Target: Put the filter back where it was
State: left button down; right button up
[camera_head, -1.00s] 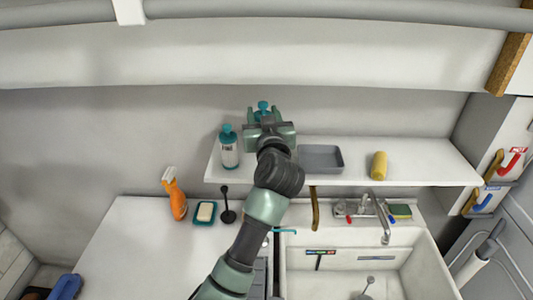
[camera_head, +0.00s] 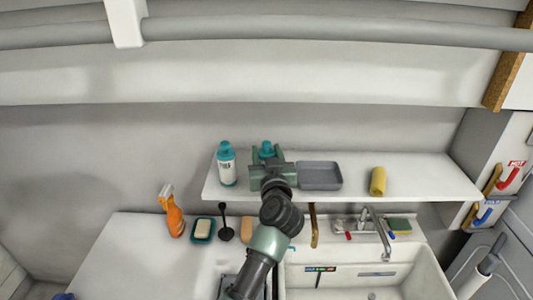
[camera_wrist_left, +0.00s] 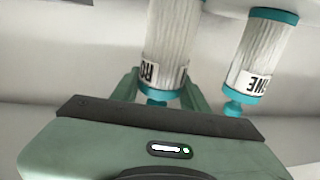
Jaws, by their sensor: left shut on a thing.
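My left gripper (camera_head: 268,158) is shut on a filter, a white ribbed cylinder with a teal top (camera_head: 266,148). In the head view the gripper hides most of this held filter. The left wrist view shows the held filter (camera_wrist_left: 168,45) upright between the fingers (camera_wrist_left: 158,92), its label turned upside down. A second, similar filter (camera_head: 227,168) stands to its left on the white wall shelf (camera_head: 420,174). It also shows in the left wrist view (camera_wrist_left: 262,48). The two teal tops are about level. I cannot tell whether the held filter touches the shelf. My right gripper is out of view.
A grey tray (camera_head: 320,176) sits close right of the gripper, and a yellow roll (camera_head: 378,181) lies further right. Below are an orange spray bottle (camera_head: 173,212), a soap dish (camera_head: 203,229) and a sink (camera_head: 340,268). Bare shelf lies between tray and roll.

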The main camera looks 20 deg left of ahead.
pick_arm(q)
jog(key=c, duration=0.8)
grip_release()
jog(key=shift+o, duration=0.3)
jog(key=shift+s+d, duration=0.1)
jog(key=shift+s, duration=0.05)
jog(key=p+v, duration=0.5)
jog(key=v, duration=0.2)
jog(key=shift+p, duration=0.3)
